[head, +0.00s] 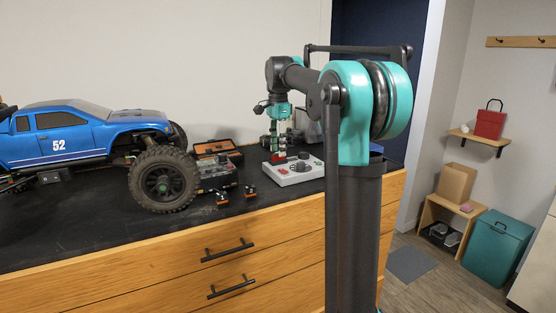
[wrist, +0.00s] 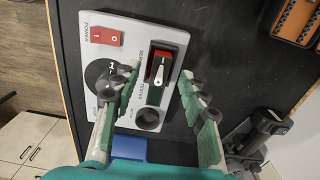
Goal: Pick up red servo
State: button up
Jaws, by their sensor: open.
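The red servo (wrist: 161,65) sits in a dark slot of the grey servo tester (wrist: 133,28), with a white horn on its top, in the wrist view. My gripper (wrist: 160,75) is open, with one green-padded finger on each side of the servo and no clear contact. In the head view my gripper (head: 274,148) points down over the tester (head: 297,177) on the bench. The servo is mostly hidden behind the fingers there.
A red power switch (wrist: 106,36) and a black knob (wrist: 103,80) stand on the tester near my left finger. A blue block (wrist: 129,147) lies beside it. The blue truck (head: 85,130) and an orange-edged case (head: 214,146) are to the left.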

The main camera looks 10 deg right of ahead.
jog(key=shift+f, duration=0.95)
grip_shut()
jog(key=shift+r, duration=0.15)
